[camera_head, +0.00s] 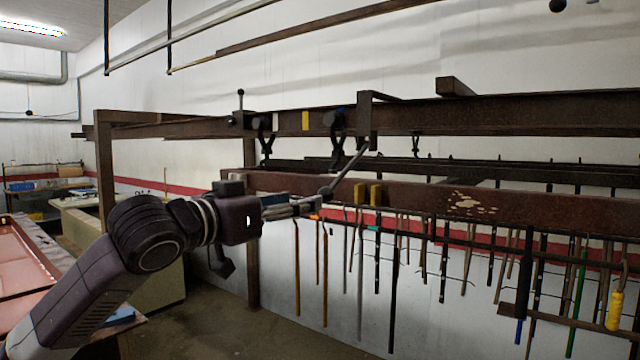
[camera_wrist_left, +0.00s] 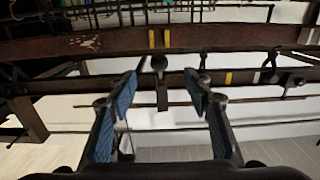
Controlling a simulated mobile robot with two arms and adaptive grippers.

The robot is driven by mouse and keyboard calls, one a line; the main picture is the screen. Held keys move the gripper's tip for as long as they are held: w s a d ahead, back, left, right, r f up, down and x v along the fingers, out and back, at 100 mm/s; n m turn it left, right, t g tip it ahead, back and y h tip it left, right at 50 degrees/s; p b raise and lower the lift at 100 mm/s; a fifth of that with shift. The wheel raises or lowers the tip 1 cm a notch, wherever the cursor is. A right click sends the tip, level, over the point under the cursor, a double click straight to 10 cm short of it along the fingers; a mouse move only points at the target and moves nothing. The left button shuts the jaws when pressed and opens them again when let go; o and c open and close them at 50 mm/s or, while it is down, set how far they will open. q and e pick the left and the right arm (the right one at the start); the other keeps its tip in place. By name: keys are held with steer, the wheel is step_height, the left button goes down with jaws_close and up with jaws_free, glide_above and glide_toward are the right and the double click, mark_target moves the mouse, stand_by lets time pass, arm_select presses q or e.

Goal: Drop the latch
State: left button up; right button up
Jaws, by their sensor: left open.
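The latch seems to be a dark metal arm (camera_head: 348,168) that slants down and left from a bracket on the upper rail to a round knob (camera_head: 325,190). In the left wrist view the knob (camera_wrist_left: 158,63) lies beyond and between my fingertips, with a dark bar (camera_wrist_left: 162,95) near it. My left gripper (camera_head: 312,205) is open and reaches right to the knob in the head view. In the left wrist view its two blue-padded fingers (camera_wrist_left: 160,84) stand wide apart with nothing gripped. I cannot tell whether a finger touches the latch. My right gripper is out of view.
The brown upper rail (camera_head: 480,115) and lower rail (camera_head: 430,195) run across, with two yellow marks (camera_head: 367,194) on the lower one. An upright lever (camera_head: 240,105) stands at the left. Many rods and tools (camera_head: 395,285) hang below. The floor at lower middle is clear.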

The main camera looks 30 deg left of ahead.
mark_target(321, 194)
arm_select(q)
steer(key=w+p, duration=0.4)
steer(key=w, duration=0.1)
steer(key=w+p, duration=0.2)
steer(key=w, duration=0.1)
steer(key=shift+d+r, duration=0.25)
steer(key=shift+d, duration=0.1)
steer(key=shift+w+d+f+p, duration=0.1)
steer(key=shift+w+f+p, duration=0.1)
steer(key=shift+w+p, duration=0.5)
steer(key=shift+w, duration=0.15)
steer(key=c, duration=1)
